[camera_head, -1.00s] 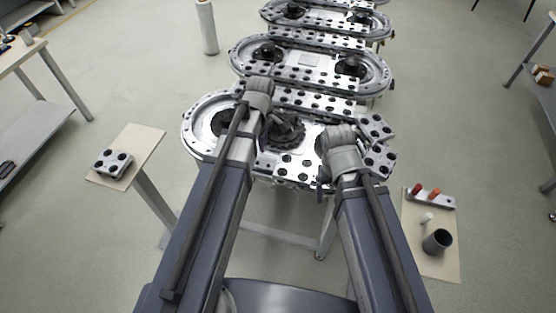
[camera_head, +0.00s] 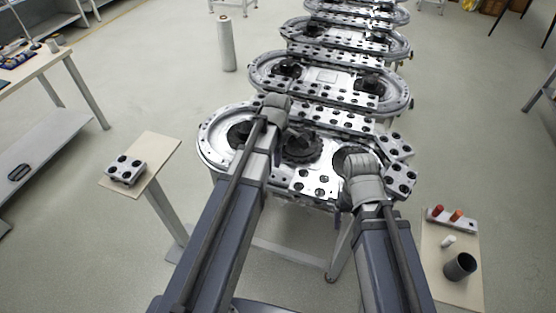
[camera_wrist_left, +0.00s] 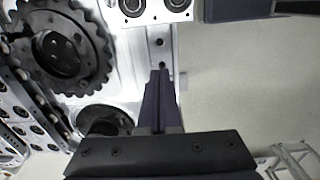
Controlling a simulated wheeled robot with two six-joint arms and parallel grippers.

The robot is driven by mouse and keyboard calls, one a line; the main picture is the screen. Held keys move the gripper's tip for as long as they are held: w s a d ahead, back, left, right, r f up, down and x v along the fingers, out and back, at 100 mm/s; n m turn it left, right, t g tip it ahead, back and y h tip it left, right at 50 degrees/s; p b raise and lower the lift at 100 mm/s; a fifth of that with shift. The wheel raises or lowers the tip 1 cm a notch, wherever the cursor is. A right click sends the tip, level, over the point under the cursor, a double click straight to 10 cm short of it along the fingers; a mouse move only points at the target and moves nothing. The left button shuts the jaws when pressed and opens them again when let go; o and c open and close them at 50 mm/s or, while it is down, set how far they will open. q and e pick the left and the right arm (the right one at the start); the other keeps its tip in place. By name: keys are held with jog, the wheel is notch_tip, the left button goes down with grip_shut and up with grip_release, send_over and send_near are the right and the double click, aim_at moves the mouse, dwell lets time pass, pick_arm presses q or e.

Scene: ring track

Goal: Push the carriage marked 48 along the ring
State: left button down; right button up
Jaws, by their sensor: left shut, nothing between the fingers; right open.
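The nearest ring track (camera_head: 207,150) lies ahead of me, with light carriages bearing dark round holes. One carriage (camera_head: 315,184) sits on its near side, between my arms; others (camera_head: 398,145) (camera_head: 401,181) sit at its right end. No number is legible, so I cannot tell which is marked 48. My left gripper (camera_head: 298,138) is over the ring near the dark toothed wheel (camera_head: 302,150). In the left wrist view its fingers (camera_wrist_left: 160,75) are together and empty, below a carriage (camera_wrist_left: 155,10) at the top edge; contact is unclear. My right gripper (camera_head: 347,200) is open at the near right, largely hidden by its wrist.
More ring tracks (camera_head: 262,75) stand behind. A small stand (camera_head: 158,160) at left holds a loose block (camera_head: 124,169). A white column (camera_head: 226,45) stands behind left; floor between is clear.

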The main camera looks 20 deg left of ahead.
aim_at(294, 177)
pick_arm(q)
notch_tip(294, 177, down, 7)
jog(key=b, duration=0.5)
jog(key=shift+r, duration=0.2)
jog(key=d, duration=0.1)
jog(key=d+r, duration=0.1)
jog(key=d, duration=0.1)
jog(key=shift+d, duration=0.1)
jog(key=shift+s+d, duration=0.1)
jog(key=shift+d, duration=0.3)
jog(key=shift+d, duration=1.15)
jog(key=shift+a, duration=0.15)
